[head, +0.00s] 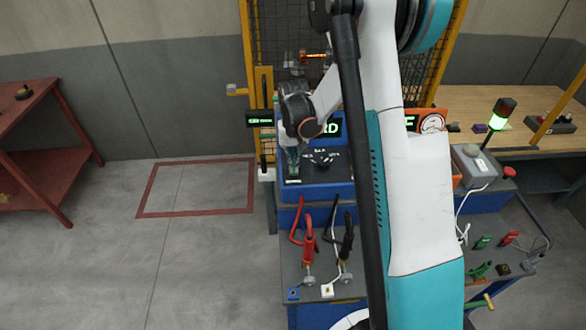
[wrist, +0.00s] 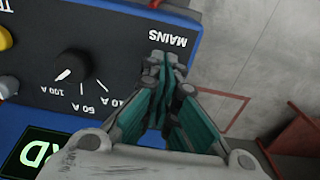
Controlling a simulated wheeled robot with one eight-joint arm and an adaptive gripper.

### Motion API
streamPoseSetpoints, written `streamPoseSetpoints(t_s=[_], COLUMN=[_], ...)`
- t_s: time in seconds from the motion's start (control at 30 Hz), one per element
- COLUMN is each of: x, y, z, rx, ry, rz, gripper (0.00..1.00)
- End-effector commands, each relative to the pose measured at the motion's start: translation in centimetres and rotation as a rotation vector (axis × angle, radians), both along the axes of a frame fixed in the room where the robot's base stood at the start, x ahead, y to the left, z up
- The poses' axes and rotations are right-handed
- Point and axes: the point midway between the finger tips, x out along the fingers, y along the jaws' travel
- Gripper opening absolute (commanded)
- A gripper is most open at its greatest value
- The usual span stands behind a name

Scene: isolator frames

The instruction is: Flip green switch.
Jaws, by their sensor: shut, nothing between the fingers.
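A blue test unit with a dark sloping panel (head: 318,168) stands on the cart, and the panel also shows in the wrist view (wrist: 100,45). My gripper (head: 293,168) points down at the left end of this panel. In the wrist view its dark fingers with teal pads (wrist: 163,65) are shut and hold nothing. Their tips lie right by the white MAINS lettering (wrist: 167,41). No green switch can be made out; the fingers cover the panel beside MAINS. I cannot tell whether the tips touch the panel.
A black range knob (wrist: 72,68) and a yellow socket (wrist: 4,38) sit on the panel. Red and black clamps (head: 308,250) stand on the cart in front. A yellow mesh fence (head: 262,60) rises behind. Floor at left is clear up to a red table (head: 40,120).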

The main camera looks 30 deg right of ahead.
Motion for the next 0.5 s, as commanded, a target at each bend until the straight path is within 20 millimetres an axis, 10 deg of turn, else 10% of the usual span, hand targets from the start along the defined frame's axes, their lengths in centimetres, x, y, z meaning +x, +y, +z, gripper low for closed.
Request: streamPoseSetpoints(t_s=[0.5], x=[0.0], y=[0.0], z=[-0.36], rx=[0.0], ry=[0.0], rz=[0.0], gripper=[0.0])
